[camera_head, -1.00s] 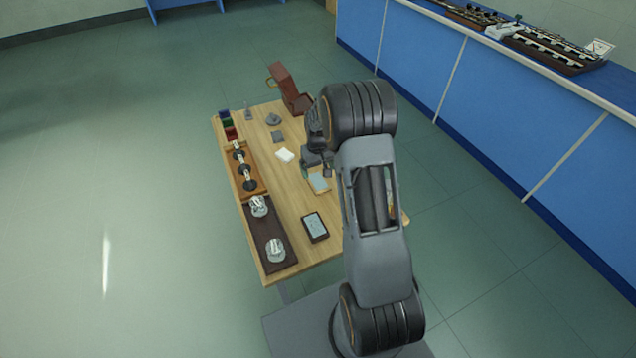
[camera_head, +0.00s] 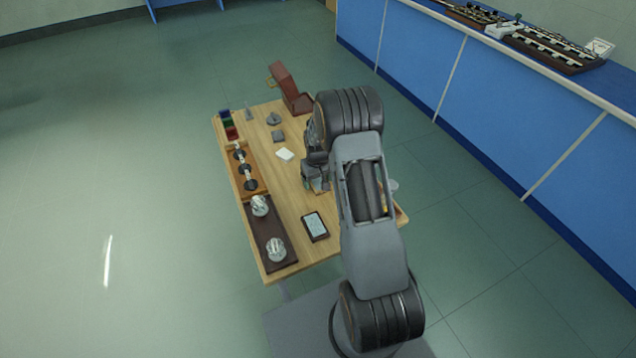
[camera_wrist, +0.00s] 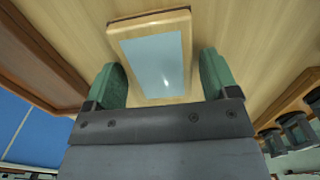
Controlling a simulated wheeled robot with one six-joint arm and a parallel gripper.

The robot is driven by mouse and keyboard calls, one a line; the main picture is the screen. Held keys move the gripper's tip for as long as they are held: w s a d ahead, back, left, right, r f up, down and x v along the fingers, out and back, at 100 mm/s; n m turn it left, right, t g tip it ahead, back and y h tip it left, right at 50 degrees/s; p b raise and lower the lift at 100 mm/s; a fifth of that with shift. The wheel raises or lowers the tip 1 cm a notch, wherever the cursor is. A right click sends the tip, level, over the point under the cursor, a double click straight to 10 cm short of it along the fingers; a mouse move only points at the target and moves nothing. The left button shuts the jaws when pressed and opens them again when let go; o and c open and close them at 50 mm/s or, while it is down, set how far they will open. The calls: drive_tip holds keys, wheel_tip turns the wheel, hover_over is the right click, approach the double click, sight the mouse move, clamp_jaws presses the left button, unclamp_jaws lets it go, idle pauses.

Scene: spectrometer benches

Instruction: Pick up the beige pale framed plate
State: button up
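The beige framed plate (camera_wrist: 151,21) lies flat on the wooden table, with a pale blue-grey face inside a light wood frame. In the wrist view it sits between and beyond the two green fingertips of my gripper (camera_wrist: 163,80). The gripper is open, with a finger on each side of the plate's near part; I cannot tell whether either touches it. In the head view my gripper (camera_head: 314,180) is low over the table and hides most of the plate (camera_head: 320,187).
A dark framed plate (camera_head: 315,226) lies nearer on the table (camera_head: 291,199). A brown tray (camera_head: 262,228) with two shiny round pieces and a wooden rack (camera_head: 262,187) line the left edge. A blue bench (camera_head: 480,90) stands right.

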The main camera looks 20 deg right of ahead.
drive_tip(key=c, duration=0.8)
drive_tip(key=shift+r, duration=0.1)
